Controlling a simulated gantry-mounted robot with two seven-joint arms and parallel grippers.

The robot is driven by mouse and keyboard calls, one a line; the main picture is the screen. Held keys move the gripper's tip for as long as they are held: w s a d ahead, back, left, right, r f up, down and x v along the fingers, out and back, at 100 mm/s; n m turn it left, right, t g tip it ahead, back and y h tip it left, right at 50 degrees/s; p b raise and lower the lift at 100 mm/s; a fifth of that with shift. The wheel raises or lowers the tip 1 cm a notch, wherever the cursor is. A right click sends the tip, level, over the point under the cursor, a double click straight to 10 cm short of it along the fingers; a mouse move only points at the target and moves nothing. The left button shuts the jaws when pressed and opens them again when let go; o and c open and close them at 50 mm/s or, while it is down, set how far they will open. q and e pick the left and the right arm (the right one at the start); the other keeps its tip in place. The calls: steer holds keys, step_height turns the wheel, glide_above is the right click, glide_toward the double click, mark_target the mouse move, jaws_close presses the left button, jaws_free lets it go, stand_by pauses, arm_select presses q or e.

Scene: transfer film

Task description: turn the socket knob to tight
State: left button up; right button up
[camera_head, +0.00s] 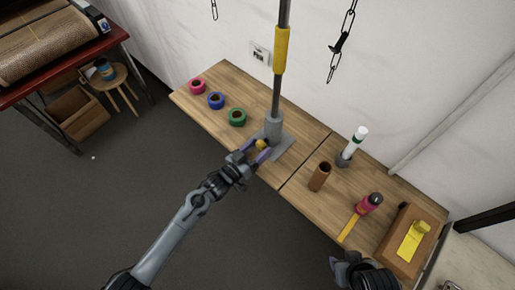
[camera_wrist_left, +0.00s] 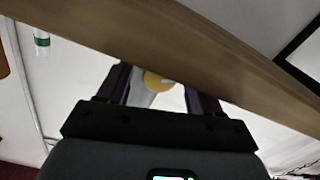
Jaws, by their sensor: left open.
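The socket (camera_head: 273,128) is a grey upright holder on a flat plate on the wooden table, with a pole (camera_head: 284,20) standing in it. The pole has a yellow sleeve. The socket knob (camera_head: 262,144) is small and yellow, on the near side of the socket. My left gripper (camera_head: 260,150) is open, with its purple fingers on either side of the knob. In the left wrist view the round yellow knob (camera_wrist_left: 155,82), with a pale mark, shows between the two fingers; contact cannot be told. My right gripper (camera_head: 358,272) is low at the right, its fingers unclear.
Pink (camera_head: 197,86), blue (camera_head: 215,100) and green (camera_head: 237,117) tape rolls lie left of the socket. Chains hang by the wall.

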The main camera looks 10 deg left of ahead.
arm_select(q)
steer(key=c, duration=1.1)
steer(key=shift+o, duration=0.2)
steer(key=m, duration=0.5)
steer(key=shift+w, duration=0.1)
steer(key=o, duration=1.1)
steer(key=shift+c, duration=0.2)
steer(key=v, duration=1.1)
